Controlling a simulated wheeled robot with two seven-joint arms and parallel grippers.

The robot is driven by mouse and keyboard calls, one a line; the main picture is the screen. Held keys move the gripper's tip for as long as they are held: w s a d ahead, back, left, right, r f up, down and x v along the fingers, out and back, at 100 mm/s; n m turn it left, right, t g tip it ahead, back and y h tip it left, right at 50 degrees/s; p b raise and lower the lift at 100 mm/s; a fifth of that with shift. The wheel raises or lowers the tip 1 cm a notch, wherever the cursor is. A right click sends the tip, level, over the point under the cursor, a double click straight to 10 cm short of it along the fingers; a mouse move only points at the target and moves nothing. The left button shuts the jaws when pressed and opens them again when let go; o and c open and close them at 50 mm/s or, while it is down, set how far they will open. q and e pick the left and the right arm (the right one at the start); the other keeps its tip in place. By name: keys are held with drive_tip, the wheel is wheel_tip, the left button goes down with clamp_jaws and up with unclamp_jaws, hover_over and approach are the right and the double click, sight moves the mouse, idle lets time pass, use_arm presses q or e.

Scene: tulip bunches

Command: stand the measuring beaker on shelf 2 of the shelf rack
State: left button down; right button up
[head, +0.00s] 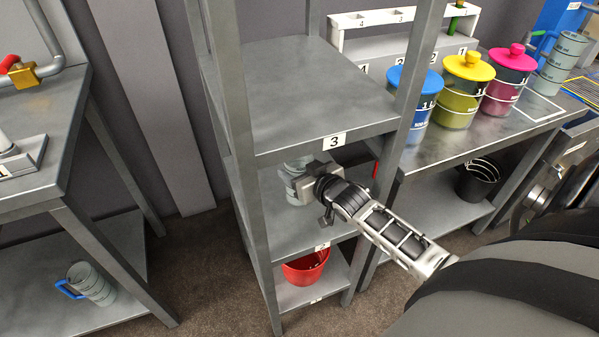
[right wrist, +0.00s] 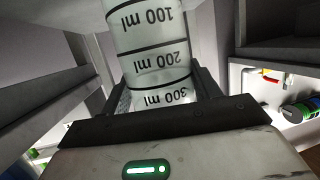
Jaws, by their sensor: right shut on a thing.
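The measuring beaker (head: 292,190) is clear with dark rings, partly hidden behind my right gripper (head: 306,184) and under the board above. It is between the boards of the shelf rack (head: 240,130), over the middle board, shelf 2 (head: 290,236). In the right wrist view the beaker (right wrist: 155,45) is between the two fingers, its 100, 200 and 300 ml marks upside down in the picture. My right gripper is shut on it. I cannot tell whether its base touches the board. My left gripper is not in view.
The board marked 3 (head: 300,95) is empty above my gripper. A red bucket (head: 306,268) stands on the bottom board. Another beaker with a blue handle (head: 95,285) is under the left table. Lidded canisters (head: 460,100) stand on the right bench. Rack posts flank my arm.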

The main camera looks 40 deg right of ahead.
drive_tip(key=shift+f, duration=0.3)
drive_tip(key=shift+f, duration=0.15)
drive_tip(key=o, duration=1.2)
drive_tip(key=p+v, duration=0.2)
drive_tip(key=v, duration=0.9)
drive_tip(key=s+a+n+g+y, duration=0.1)
drive_tip(key=s+a, duration=0.2)
drive_tip(key=a, duration=0.3)
drive_tip(key=s+a+g+y, duration=0.1)
drive_tip(key=s+a, duration=0.2)
drive_tip(key=a, duration=0.4)
drive_tip(key=s+a+f+n+g+y, duration=0.1)
drive_tip(key=s+a+y, duration=0.1)
drive_tip(key=s+a, duration=0.2)
drive_tip(key=a, duration=0.3)
drive_tip(key=shift+a+n+g, duration=0.25)
drive_tip(key=shift+n+g, duration=0.05)
drive_tip(key=shift+g, duration=0.1)
